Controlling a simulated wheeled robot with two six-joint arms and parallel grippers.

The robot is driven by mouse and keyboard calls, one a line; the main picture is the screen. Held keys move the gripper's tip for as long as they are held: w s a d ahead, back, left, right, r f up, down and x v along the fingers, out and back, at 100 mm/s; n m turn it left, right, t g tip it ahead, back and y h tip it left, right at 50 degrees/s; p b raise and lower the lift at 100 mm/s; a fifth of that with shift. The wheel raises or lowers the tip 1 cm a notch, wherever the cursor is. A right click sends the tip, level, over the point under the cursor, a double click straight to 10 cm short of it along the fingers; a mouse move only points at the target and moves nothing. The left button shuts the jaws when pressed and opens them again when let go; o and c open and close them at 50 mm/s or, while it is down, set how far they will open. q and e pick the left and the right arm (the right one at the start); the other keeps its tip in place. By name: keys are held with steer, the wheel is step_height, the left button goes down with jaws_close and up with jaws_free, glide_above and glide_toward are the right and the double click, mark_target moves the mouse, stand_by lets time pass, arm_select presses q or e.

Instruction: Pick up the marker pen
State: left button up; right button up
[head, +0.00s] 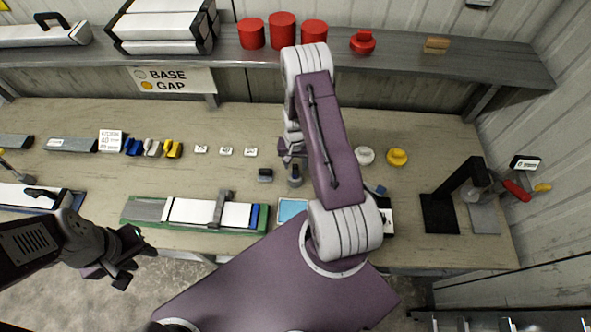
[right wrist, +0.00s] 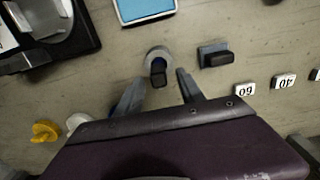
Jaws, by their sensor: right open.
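What looks like the marker pen (right wrist: 158,76) is a short dark stub standing in a round grey holder (right wrist: 154,53) on the bench, in the right wrist view. The holder also shows in the head view (head: 295,181), just below my right gripper (head: 292,152). In the right wrist view my right gripper (right wrist: 161,80) is open, with one finger on each side of the dark stub and nothing visibly clamped. Whether the fingers touch it I cannot tell. My left gripper (head: 134,260) hangs empty in front of the bench at the left, its fingers apart.
A dark block on a grey base (right wrist: 216,56) lies close beside the holder; small numbered tags (right wrist: 245,90) run to its right. A blue-topped tray (head: 292,210) lies nearer the bench front. White (head: 364,156) and yellow (head: 397,157) knobs and a black stand (head: 440,213) are at the right.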

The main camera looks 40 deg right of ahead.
mark_target(295, 174)
steer(key=f, duration=0.1)
steer(key=f+p, duration=0.1)
steer(key=f, duration=0.1)
steer(key=shift+s+a, duration=0.35)
steer(key=shift+s, duration=0.05)
steer(key=shift+f, duration=0.2)
steer(key=shift+w+f, duration=0.15)
steer(key=shift+d, duration=0.15)
steer(key=c, duration=0.4)
jaws_close()
arm_select(q)
steer(key=shift+s+a+r, duration=0.15)
steer(key=shift+r, duration=0.4)
steer(key=shift+s+a+r, duration=0.15)
steer(key=shift+r, duration=0.4)
steer(key=shift+a, duration=0.1)
